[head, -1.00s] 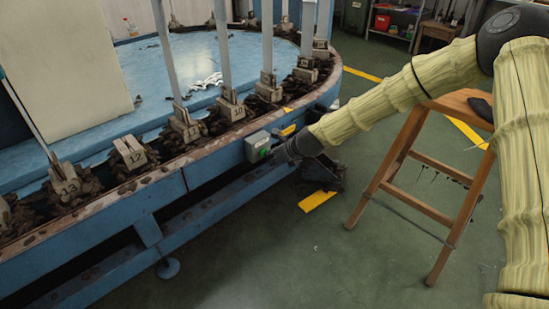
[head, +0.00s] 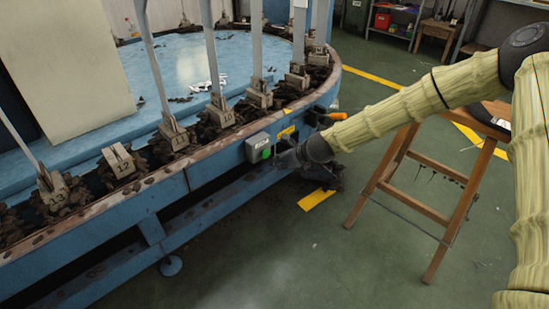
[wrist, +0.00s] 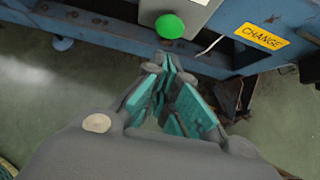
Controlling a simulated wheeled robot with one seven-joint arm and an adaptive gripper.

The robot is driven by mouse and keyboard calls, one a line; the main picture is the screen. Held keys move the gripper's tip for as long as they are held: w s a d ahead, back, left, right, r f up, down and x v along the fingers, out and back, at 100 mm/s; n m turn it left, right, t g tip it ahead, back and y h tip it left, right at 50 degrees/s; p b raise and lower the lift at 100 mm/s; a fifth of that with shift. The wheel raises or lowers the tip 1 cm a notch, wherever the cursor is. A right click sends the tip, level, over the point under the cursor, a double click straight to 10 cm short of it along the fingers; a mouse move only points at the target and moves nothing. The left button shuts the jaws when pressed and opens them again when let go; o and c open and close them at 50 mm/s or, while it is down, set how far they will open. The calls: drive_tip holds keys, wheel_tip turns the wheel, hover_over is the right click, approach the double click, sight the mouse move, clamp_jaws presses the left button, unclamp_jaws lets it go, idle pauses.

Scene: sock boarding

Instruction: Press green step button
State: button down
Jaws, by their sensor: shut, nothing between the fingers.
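The green button (head: 266,154) is on a small grey box (head: 258,141) on the blue machine's outer side. In the wrist view the round green button (wrist: 169,26) sits just beyond my fingertips, with a small gap in the picture. My gripper (head: 280,160) is at the right of the button in the head view, its dark fingers pointing at the box. In the wrist view my gripper (wrist: 163,62) has its teal-padded fingers brought together at the tips, with nothing between them.
The round blue machine carries numbered boards on blocks along its rim, including block 12 (head: 122,163). A yellow CHANGE label (wrist: 261,36) is right of the button. An orange handle (head: 335,116) sticks out near my arm. A wooden stool (head: 410,200) stands at right.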

drive_tip(key=p+v, duration=0.2)
drive_tip(key=v, duration=0.6)
drive_tip(key=shift+s+r, duration=0.15)
drive_tip(key=shift+r, duration=0.05)
drive_tip(key=shift+d, duration=0.1)
drive_tip(key=shift+f, duration=0.1)
idle(1.5)
drive_tip(key=s+d+f+n+g+h, duration=0.1)
drive_tip(key=s+f+n+g+h, duration=0.1)
drive_tip(key=s+f+n, duration=0.65)
drive_tip(key=s+d+f+n+g+h, duration=0.15)
drive_tip(key=s+f+n, duration=0.25)
drive_tip(key=s+f, duration=0.95)
drive_tip(key=s+d+f+n+g+h, duration=0.1)
drive_tip(key=s+d+f+n, duration=0.15)
drive_tip(key=s+n, duration=0.45)
drive_tip(key=s+d+f+n+g+h, duration=0.1)
drive_tip(key=s+d+n, duration=0.25)
drive_tip(key=s, duration=0.65)
drive_tip(key=s+d+f+n+g+h, duration=0.15)
drive_tip(key=s+d+n, duration=0.3)
drive_tip(key=s, duration=0.45)
wheel_tip(320, 180, up, 28)
drive_tip(key=y+p, duration=0.1)
drive_tip(key=p, duration=2.7)
drive_tip(key=shift+w+a+f+p, duration=0.15)
drive_tip(key=shift+w+a+p, duration=0.15)
drive_tip(key=shift+p, duration=0.1)
